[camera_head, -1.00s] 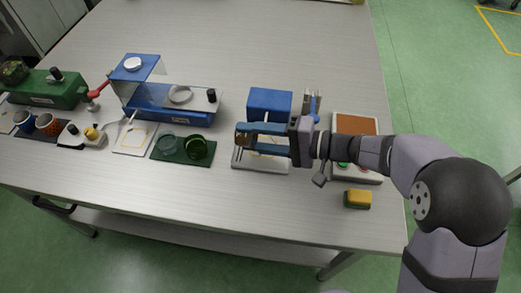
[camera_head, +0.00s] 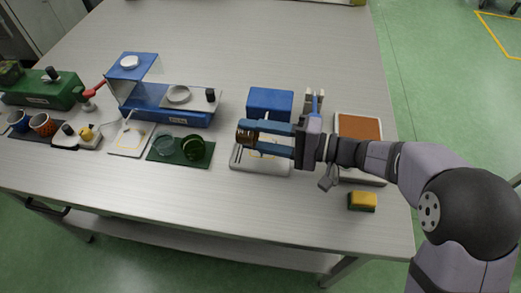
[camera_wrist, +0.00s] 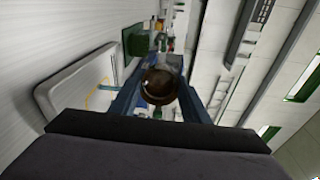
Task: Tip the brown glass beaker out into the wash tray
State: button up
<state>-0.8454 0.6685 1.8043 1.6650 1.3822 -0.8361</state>
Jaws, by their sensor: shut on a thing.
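My gripper (camera_head: 262,137) is shut on the brown glass beaker (camera_head: 245,132), held at the ends of its two blue fingers. In the wrist view the beaker (camera_wrist: 160,84) is a dark amber round shape between the fingers; its tilt and contents I cannot make out. Below the gripper in the head view is a shallow white tray (camera_head: 258,168), partly hidden by the fingers. It also shows in the wrist view (camera_wrist: 70,85), with a yellow outline on it. I cannot tell for sure that it is the wash tray. The beaker is above it, towards its back left.
A blue box (camera_head: 270,102) stands just behind the gripper. A brown-topped device (camera_head: 357,126) and a yellow sponge (camera_head: 362,201) are to the right. Green glassware (camera_head: 193,147) on a dark green mat (camera_head: 172,157) is left. The table's front strip is mostly clear.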

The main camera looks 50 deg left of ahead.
jog(key=shift+w+d+r+g+y+b, duration=0.1)
jog(key=shift+r+g+y+b, duration=0.35)
jog(key=shift+b, duration=0.75)
jog(key=shift+r, duration=0.2)
jog(key=shift+r+t+h+p, duration=0.1)
jog(key=shift+t+h+p, duration=0.15)
jog(key=shift+p, duration=0.95)
jog(key=p, duration=0.2)
jog(key=f+t+h+p, duration=0.1)
jog(key=p, duration=0.1)
jog(key=shift+s+a, duration=0.25)
jog(key=shift+s, duration=0.05)
jog(key=h+p, duration=0.1)
jog(key=p, duration=0.2)
jog(key=shift+s+a+t+p, duration=0.35)
jog(key=shift+a+t+p, duration=0.05)
jog(key=shift+a+f+t+h+p, duration=0.15)
jog(key=shift+f+t+h+p, duration=0.15)
jog(key=shift+h+p, duration=0.15)
jog(key=shift+f+b, duration=0.35)
jog(key=shift+f, duration=0.1)
jog(key=shift+r+h+p, duration=0.1)
jog(key=shift+h+p, duration=0.25)
jog(key=shift+p, duration=0.05)
